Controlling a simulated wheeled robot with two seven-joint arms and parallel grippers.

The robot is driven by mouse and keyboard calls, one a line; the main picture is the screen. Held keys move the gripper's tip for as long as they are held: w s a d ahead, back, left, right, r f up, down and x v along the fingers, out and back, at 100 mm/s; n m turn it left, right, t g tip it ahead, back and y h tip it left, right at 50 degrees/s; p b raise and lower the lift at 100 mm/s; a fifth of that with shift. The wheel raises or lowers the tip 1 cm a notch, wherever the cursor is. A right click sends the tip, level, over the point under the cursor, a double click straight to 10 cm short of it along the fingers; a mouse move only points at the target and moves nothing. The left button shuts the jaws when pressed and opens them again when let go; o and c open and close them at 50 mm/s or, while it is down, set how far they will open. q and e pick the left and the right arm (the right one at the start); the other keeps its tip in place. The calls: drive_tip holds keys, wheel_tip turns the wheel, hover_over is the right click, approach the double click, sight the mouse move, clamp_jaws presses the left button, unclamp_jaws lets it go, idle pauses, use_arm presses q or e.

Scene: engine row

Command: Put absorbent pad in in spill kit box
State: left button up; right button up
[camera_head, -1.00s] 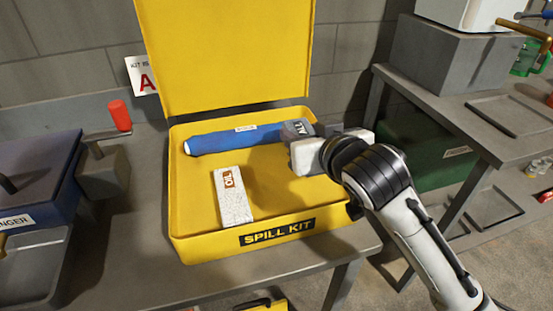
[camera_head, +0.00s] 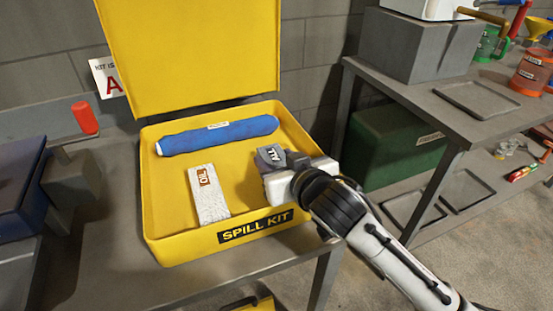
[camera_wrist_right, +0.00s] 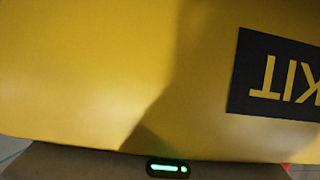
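The yellow spill kit box (camera_head: 165,246) stands open on the table, its lid (camera_head: 190,55) raised at the back. My right gripper (camera_head: 275,168) is at the front right inside the box outline, around a grey pad labelled ALL (camera_head: 270,156). The pad looks held; the fingertips are mostly hidden, and whether it touches the floor I cannot tell. A white pad labelled OIL (camera_head: 208,196) lies in the box to its left. A blue roll (camera_head: 215,136) lies along the back. The right wrist view shows only the box's yellow front with KIT lettering (camera_wrist_right: 285,75). My left gripper is out of view.
A blue case (camera_head: 20,190) and a grey block with a red-handled crank (camera_head: 85,120) stand left of the box. A second table (camera_head: 455,110) with a grey block and tray is at right, a green case (camera_head: 390,150) below it.

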drive_tip(key=o, duration=0.3)
drive_tip(key=shift+r, duration=0.2)
drive_tip(key=p+v, duration=0.1)
drive_tip(key=v, duration=1.1)
idle(0.8)
